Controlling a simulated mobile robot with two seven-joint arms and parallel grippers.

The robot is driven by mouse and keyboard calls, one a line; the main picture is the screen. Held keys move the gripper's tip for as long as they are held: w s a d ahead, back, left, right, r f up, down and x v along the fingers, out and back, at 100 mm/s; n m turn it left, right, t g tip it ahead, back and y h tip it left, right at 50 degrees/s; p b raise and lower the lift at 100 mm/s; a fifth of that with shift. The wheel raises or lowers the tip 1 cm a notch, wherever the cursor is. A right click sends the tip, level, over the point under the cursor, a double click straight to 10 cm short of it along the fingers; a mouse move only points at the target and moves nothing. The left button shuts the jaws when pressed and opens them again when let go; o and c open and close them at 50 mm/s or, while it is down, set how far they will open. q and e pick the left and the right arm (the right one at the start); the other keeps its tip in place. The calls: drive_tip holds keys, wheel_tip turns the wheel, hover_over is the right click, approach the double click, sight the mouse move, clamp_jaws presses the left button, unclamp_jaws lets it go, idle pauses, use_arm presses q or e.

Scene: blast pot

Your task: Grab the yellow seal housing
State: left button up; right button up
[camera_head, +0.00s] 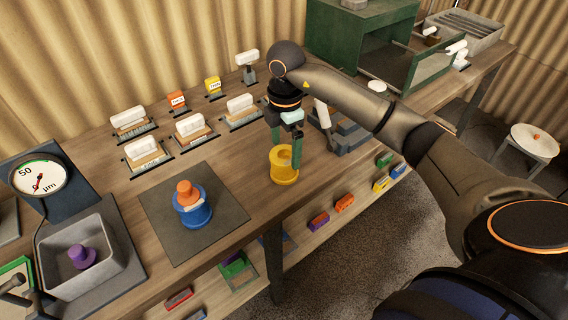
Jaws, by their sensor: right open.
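The yellow seal housing (284,172) is a short flanged cylinder with an open top. It stands upright near the front edge of the wooden workbench (235,205). My right gripper (286,158) points down over it, with its green fingers apart. One finger is at the left of the housing's upper part and the other is at its right. Whether the fingers touch the housing I cannot tell. My left gripper is not in the picture.
A blue flanged part with an orange top (190,204) stands on a dark mat (160,218). A grey bin (88,285) holds a purple part (82,256). White-topped blocks (190,127) stand behind. A grey stepped block (345,135) is close right of the housing.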

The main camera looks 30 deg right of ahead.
drive_tip(key=f, duration=0.6)
drive_tip(key=shift+w+a+f+p, duration=0.1)
drive_tip(key=shift+w+f+p, duration=0.15)
drive_tip(key=shift+p, duration=0.15)
drive_tip(key=shift+c, duration=0.2)
drive_tip(key=c, duration=1.2)
drive_tip(key=shift+r, duration=0.1)
